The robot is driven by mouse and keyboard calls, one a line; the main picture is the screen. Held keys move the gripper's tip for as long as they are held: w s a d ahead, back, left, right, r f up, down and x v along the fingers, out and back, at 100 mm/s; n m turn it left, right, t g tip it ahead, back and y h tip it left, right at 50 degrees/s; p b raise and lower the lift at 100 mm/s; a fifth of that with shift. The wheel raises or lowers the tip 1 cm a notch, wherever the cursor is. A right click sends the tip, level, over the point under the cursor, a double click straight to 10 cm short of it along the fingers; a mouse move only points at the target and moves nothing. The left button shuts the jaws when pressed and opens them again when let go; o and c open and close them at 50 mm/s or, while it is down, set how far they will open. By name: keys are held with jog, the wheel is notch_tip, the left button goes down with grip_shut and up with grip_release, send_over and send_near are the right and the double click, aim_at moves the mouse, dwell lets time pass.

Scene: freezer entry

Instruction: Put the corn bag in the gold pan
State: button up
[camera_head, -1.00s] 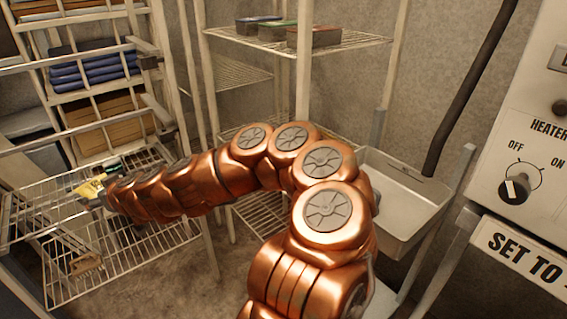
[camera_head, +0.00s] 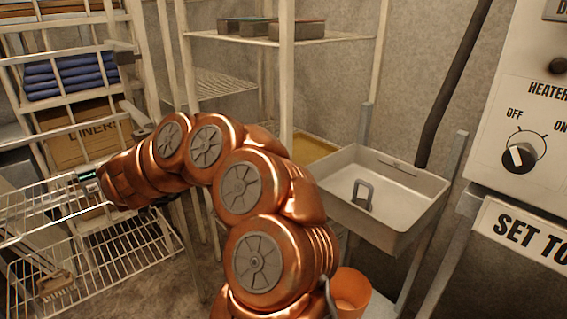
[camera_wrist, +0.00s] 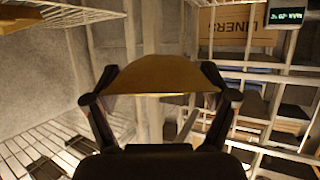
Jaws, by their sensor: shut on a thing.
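In the wrist view my gripper (camera_wrist: 160,88) is shut on a yellow-gold thing, which looks like the corn bag (camera_wrist: 160,73). It spans the gap between the two fingers and is seen nearly edge-on, so its print does not show. In the head view my copper arm reaches left, and my gripper and the bag are hidden. A flat gold surface, which looks like the gold pan (camera_head: 314,148), lies on a rack shelf behind my arm and left of the sink. Only part of it shows.
A metal sink (camera_head: 400,190) stands right of my arm, with an orange bucket (camera_head: 350,291) below. A wire rack (camera_head: 120,250) is at left, near a small digital display (camera_head: 88,184). Boxes sit on the upper shelf (camera_head: 330,38). The control panel (camera_head: 525,120) is at right.

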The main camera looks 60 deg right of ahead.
jog(key=s+d+m+g+h, duration=0.1)
jog(key=s+d+m+g, duration=0.2)
jog(key=s+d, duration=0.6)
jog(key=s+d+m+g+h, duration=0.2)
jog(key=s+d+g, duration=0.15)
jog(key=d, duration=1.05)
jog(key=s+d+m+g+h, duration=0.1)
jog(key=s+d+m+g, duration=0.15)
jog(key=s+d, duration=0.7)
jog(key=shift+m, duration=0.35)
jog(key=f, duration=0.1)
jog(key=w+d+f+b, duration=0.1)
jog(key=f, duration=0.1)
jog(key=f+b, duration=0.1)
jog(key=f, duration=0.1)
jog(key=shift+w+d+f, duration=0.25)
jog(key=shift+w, duration=0.15)
jog(key=f, duration=0.1)
jog(key=f+b, duration=0.2)
jog(key=shift+a+f, duration=0.5)
jog(key=shift+f, duration=0.05)
jog(key=shift+d+f, duration=0.3)
jog(key=shift+f, duration=0.05)
jog(key=shift+c, duration=0.5)
jog(key=o, duration=1)
jog(key=shift+d+f, duration=0.15)
jog(key=shift+d, duration=0.1)
jog(key=shift+o, duration=1.1)
jog(key=shift+a+r, duration=0.15)
jog(key=shift+r, duration=0.2)
